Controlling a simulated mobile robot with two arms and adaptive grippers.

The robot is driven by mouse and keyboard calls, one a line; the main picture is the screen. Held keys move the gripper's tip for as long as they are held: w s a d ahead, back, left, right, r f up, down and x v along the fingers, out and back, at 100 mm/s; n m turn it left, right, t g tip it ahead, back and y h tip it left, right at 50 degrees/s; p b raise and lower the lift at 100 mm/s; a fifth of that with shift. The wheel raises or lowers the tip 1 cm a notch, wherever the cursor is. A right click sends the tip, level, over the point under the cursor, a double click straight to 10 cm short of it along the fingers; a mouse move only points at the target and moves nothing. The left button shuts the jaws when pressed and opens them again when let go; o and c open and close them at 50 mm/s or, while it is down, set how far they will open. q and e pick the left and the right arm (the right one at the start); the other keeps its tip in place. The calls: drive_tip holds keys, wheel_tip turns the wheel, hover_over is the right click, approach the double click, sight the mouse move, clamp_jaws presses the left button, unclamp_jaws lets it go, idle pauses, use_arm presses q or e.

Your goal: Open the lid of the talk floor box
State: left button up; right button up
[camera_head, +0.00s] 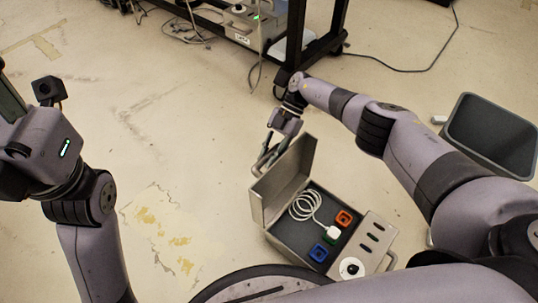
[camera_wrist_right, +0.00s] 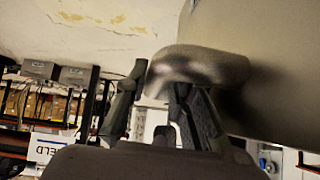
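The talk floor box (camera_head: 283,236) is a grey metal case on the floor, right of centre in the head view. Its lid (camera_head: 283,182) stands raised, roughly upright, at the left side. My right gripper (camera_head: 266,158) is at the lid's outer side by its upper edge. In the right wrist view a rounded metal handle (camera_wrist_right: 205,64) is close to the fingertips of my right gripper (camera_wrist_right: 160,85). The fingers are apart; I cannot tell whether they touch the handle. My left gripper (camera_head: 8,115) is at the left edge, its fingers mostly out of frame.
Inside the box are a coiled white cable (camera_head: 305,204), an orange square piece (camera_head: 344,218) and a blue one (camera_head: 318,253). A grey bin (camera_head: 490,135) stands at the right. A black wheeled rack (camera_head: 300,40) is at the back. The floor left of the box is clear.

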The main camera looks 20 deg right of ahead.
idle(0.3)
drive_tip(key=shift+v, duration=3.75)
